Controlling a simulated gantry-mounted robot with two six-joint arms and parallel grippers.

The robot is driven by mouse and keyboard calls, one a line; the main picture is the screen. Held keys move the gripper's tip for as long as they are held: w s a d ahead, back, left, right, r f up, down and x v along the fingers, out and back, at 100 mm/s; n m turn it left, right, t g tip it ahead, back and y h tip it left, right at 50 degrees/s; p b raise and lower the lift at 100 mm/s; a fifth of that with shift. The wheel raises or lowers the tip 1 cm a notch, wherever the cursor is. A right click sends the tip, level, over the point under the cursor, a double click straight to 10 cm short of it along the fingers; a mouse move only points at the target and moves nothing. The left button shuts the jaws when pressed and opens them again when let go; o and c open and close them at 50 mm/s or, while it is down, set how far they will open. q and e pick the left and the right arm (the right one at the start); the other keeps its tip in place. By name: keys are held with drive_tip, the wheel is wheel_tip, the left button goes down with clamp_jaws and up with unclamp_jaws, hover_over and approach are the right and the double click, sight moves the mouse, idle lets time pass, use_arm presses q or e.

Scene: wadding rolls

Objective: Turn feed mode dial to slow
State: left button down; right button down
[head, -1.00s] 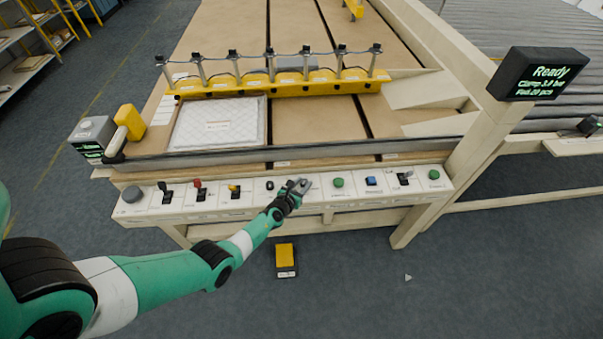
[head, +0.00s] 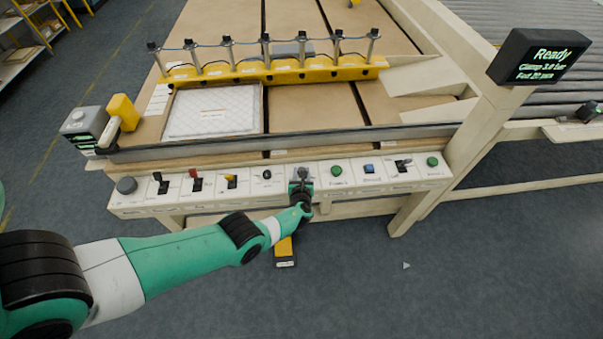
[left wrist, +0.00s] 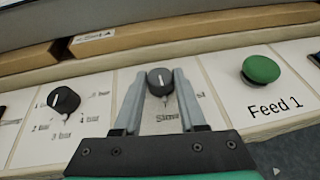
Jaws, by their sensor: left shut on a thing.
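The feed mode dial (left wrist: 160,80) is a small black knob with a white pointer line, on a white panel in the left wrist view. The line stands nearly upright in that picture. Printed labels sit around and below the dial; one seems to read "Slow", the others are partly hidden by the fingers. My left gripper (left wrist: 161,90) is shut on the dial, with one grey finger on each side. In the head view my left gripper (head: 303,180) is at the middle of the control panel and covers most of the dial. My right gripper is not in view.
Another black dial with bar marks (left wrist: 63,99) is left of the gripper, and the green Feed 1 button (left wrist: 261,70) is right of it. Switches line the panel (head: 215,197). A yellow pedal (head: 285,246) is on the floor below. A display (head: 538,57) reads "Ready".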

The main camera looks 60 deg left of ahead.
use_arm(q)
drive_tip(key=shift+c, duration=2.4)
unclamp_jaws()
drive_tip(key=shift+r, duration=0.1)
drive_tip(key=p+v, duration=0.5)
drive_tip(key=p, duration=0.1)
drive_tip(key=shift+d+r, duration=0.2)
drive_tip(key=shift+r, duration=0.35)
drive_tip(key=p+v, duration=0.1)
drive_tip(key=v, duration=0.1)
drive_tip(key=p+v, duration=0.1)
drive_tip(key=f+p+v, duration=0.1)
drive_tip(key=v, duration=0.1)
drive_tip(key=shift+s+d+r, duration=0.15)
drive_tip(key=shift+s+d, duration=0.25)
drive_tip(key=shift+d, duration=0.05)
